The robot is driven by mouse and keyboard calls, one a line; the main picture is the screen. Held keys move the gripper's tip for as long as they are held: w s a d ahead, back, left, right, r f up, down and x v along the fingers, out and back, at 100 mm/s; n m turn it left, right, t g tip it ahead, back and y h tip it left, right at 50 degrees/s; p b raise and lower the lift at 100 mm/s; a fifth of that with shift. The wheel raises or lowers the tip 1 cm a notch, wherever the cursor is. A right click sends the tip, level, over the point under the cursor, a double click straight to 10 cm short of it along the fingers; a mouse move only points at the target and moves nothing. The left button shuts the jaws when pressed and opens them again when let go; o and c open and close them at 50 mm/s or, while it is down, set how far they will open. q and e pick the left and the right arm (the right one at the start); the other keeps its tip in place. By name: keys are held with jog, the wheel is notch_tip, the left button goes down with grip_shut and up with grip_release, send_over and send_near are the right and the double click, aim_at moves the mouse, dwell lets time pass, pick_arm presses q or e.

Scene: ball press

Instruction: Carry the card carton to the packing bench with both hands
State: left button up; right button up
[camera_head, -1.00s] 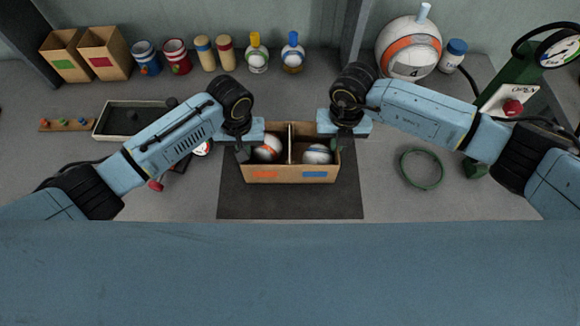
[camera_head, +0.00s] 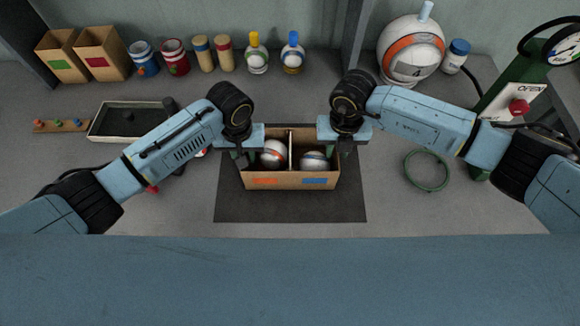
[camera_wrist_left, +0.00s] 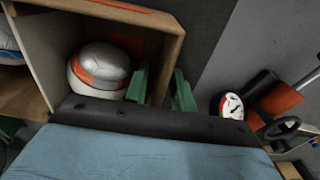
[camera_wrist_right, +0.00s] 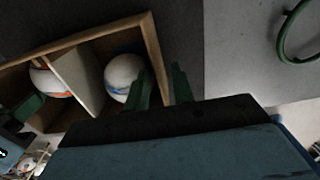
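The brown card carton (camera_head: 290,178) stands upright on a dark mat. A divider splits it into two compartments. A white ball with an orange band (camera_head: 272,153) is in its left compartment, and one with a blue band (camera_head: 314,160) is in its right. My left gripper (camera_head: 240,158) is at the left end wall; in the left wrist view its green fingers (camera_wrist_left: 161,90) straddle that wall, apart. My right gripper (camera_head: 343,150) is at the right end wall; its fingers (camera_wrist_right: 163,88) also stand apart, one on each side of that wall.
The dark mat (camera_head: 290,208) has bare room in front of the carton. A black tray (camera_head: 125,115) lies to the left and a green ring (camera_head: 426,170) to the right. Jars, bottles, two small boxes and a large ball (camera_head: 410,50) line the back. A green press (camera_head: 510,90) stands at right.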

pick_arm(q)
notch_tip(320, 180, up, 7)
jog(key=shift+r, duration=0.2)
pick_arm(e)
jog(key=shift+s, duration=0.1)
pick_arm(q)
jog(key=shift+r, duration=0.15)
pick_arm(e)
jog(key=shift+r, duration=0.1)
notch_tip(320, 180, up, 12)
dwell(0.6)
